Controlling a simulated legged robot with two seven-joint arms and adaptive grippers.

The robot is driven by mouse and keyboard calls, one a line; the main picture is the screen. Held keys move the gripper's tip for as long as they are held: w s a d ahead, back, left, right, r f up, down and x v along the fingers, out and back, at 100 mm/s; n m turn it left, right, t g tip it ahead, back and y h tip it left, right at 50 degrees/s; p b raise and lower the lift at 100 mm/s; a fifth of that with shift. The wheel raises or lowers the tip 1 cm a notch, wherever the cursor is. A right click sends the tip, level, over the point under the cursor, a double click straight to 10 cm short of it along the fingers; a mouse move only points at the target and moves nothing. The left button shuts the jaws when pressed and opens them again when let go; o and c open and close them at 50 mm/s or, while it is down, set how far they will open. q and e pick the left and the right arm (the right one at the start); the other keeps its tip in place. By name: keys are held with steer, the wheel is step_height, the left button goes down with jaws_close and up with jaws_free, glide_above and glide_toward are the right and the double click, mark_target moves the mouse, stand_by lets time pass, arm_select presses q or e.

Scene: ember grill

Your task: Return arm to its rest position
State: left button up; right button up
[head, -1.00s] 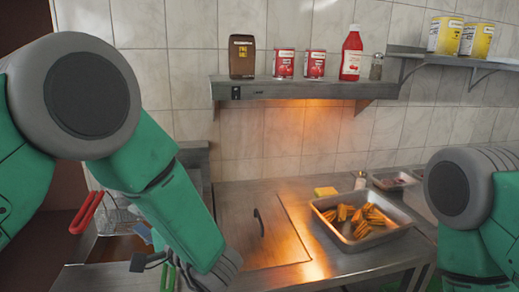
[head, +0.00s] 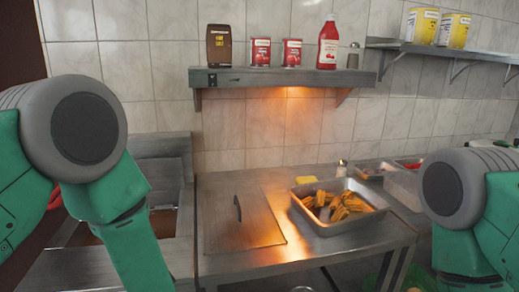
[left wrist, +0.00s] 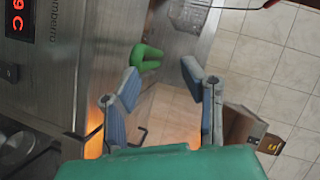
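My left arm (head: 110,180) is green and grey and hangs down the left side of the head view. Its gripper is out of the head view. In the left wrist view my left gripper (left wrist: 160,72) is open, with two blue-grey finger pads apart and nothing between them. My right arm (head: 465,215) is at the right edge of the head view, bent downward. Its gripper is not in view.
A steel counter (head: 345,250) holds a flat lid with a handle (head: 235,225) and a tray (head: 338,222) of fried food. A shelf (head: 280,77) above carries cans and a ketchup bottle.

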arm_select(q)
steer(key=s+d+f+n+g+h+b, duration=0.1)
steer(key=s+d+f+g+h+b, duration=0.15)
steer(key=s+f, duration=0.6)
steer(key=s+d+f+n+g+h+b, duration=0.1)
steer(key=s+f+g+h+b, duration=0.25)
steer(key=f, duration=0.75)
arm_select(e)
steer(key=d+f+p, duration=0.1)
steer(key=d+f, duration=0.4)
steer(key=f, duration=0.2)
arm_select(q)
steer(key=s+a+f+n+g+h+b, duration=0.1)
steer(key=s+f, duration=0.3)
steer(key=s, duration=0.6)
steer(key=s+a+f+n+g+h+b, duration=0.1)
steer(key=s+f+g, duration=0.3)
steer(key=s, duration=0.6)
steer(key=shift+s+a+f+n+h+b, duration=0.3)
steer(key=shift+s+f+n+h+b, duration=0.15)
steer(key=shift+n+h+b, duration=0.35)
arm_select(e)
steer(key=shift+s+a+f, duration=0.1)
steer(key=shift+a+f, duration=0.6)
steer(key=shift+a, duration=0.25)
steer(key=shift+a+f, duration=0.65)
steer(key=shift+a, duration=0.25)
